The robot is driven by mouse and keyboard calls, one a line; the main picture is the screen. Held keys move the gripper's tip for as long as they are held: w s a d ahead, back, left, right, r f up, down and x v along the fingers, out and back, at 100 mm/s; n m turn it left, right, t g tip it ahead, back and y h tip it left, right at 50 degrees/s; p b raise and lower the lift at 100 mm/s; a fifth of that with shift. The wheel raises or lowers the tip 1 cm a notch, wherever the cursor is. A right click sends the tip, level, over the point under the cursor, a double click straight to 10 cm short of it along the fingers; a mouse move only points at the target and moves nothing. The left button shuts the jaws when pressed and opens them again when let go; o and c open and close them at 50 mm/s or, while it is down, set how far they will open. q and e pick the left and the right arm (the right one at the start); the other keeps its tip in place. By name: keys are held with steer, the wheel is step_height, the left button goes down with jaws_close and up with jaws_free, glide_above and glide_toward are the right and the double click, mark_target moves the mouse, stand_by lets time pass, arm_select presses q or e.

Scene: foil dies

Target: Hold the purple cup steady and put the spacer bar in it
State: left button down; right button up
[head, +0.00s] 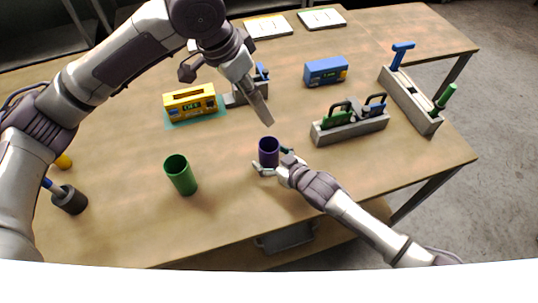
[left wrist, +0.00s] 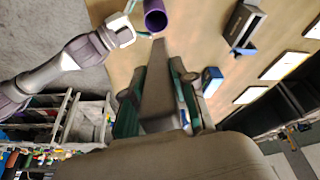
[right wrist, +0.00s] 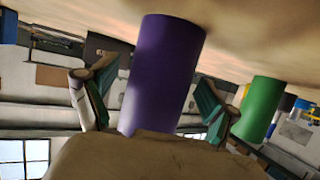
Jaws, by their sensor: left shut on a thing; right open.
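The purple cup (head: 269,153) stands upright on the table in the head view. My right gripper (head: 274,167) is open with its fingers on either side of the cup. In the right wrist view the purple cup (right wrist: 165,70) stands between the two spread fingers, with gaps showing beside it. My left gripper (head: 250,88) is shut on the grey spacer bar (head: 262,108), which points down and tilts toward the cup. In the left wrist view the bar (left wrist: 158,75) lies between the fingers, its far end near the cup's mouth (left wrist: 155,20). The bar appears outside the cup.
A green cup (head: 181,176) stands left of the purple one. A grey holder (head: 350,129) with green and blue handled things is to the right. A yellow box (head: 190,103), a blue box (head: 326,71) and a long grey rack (head: 410,100) stand farther back.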

steer(key=shift+w+a+f, duration=0.15)
steer(key=shift+w+a, duration=0.05)
steer(key=shift+w, duration=0.1)
steer(key=shift+c, duration=0.3)
steer(key=c, duration=1.2)
arm_select(q)
steer(key=w+d+m+g+y, duration=0.1)
steer(key=w+d+m+y, duration=0.1)
steer(key=w+d+m, duration=0.1)
steer(key=shift+f+g, duration=0.1)
steer(key=shift+g, duration=0.3)
arm_select(e)
steer(key=shift+c, duration=0.2)
arm_select(q)
steer(key=shift+w+d+m+g+y, duration=0.2)
steer(key=shift+d+m+g+y, duration=0.1)
steer(key=shift+d+m+y, duration=0.25)
arm_select(e)
steer(key=shift+d, duration=0.1)
arm_select(q)
steer(key=shift+f, duration=0.25)
step_height(320, 180, down, 17)
steer(key=shift+f, duration=0.15)
